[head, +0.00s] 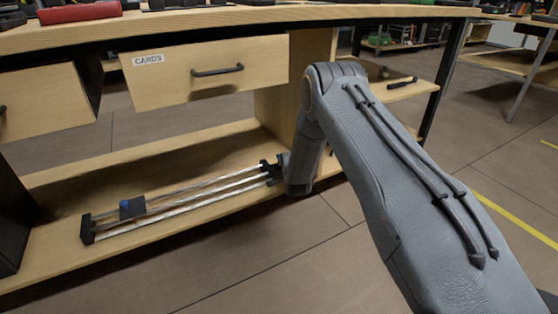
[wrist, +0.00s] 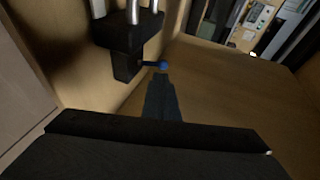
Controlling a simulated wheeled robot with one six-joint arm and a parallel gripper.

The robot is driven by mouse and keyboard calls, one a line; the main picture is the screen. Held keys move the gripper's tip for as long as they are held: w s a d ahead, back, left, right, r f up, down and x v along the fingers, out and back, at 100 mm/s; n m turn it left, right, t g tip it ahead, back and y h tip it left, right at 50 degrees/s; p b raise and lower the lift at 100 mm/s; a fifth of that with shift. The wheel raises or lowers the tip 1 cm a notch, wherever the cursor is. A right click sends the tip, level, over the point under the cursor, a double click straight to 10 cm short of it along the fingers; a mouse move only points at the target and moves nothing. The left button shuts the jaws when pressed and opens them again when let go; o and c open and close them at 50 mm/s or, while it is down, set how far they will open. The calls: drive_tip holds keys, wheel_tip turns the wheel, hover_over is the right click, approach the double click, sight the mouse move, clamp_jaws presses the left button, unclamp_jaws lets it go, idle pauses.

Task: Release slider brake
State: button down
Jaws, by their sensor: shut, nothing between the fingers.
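The slider is a long frame of pale metal rods (head: 190,196) on the low wooden shelf in the head view, with a black end block (head: 87,229) on the left and a dark carriage (head: 132,209) with a blue spot. In the wrist view a black block (wrist: 125,40) holds the rod ends. A short dark lever with a blue knob (wrist: 163,65) sticks out from it to the right. My gripper (wrist: 161,78) is shut and empty, its fingertips just below the blue knob; whether they touch it I cannot tell. In the head view my arm hides the gripper by the slider's right end.
A drawer labelled CARDS (head: 205,68) with a dark handle hangs above the shelf (head: 60,265), under the workbench top (head: 200,18). Another drawer (head: 45,100) is at the left. A wooden upright panel stands behind my arm. Open floor lies in front.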

drive_tip(key=shift+s+d+r+p, duration=0.25)
drive_tip(key=shift+d+r+p, duration=0.2)
drive_tip(key=shift+d, duration=0.1)
drive_tip(key=s+d+r+p, duration=0.2)
drive_tip(key=s+r+p, duration=0.3)
drive_tip(key=s, duration=0.5)
drive_tip(key=shift+r+p, duration=0.3)
drive_tip(key=shift+r, duration=0.2)
drive_tip(key=shift+s, duration=0.1)
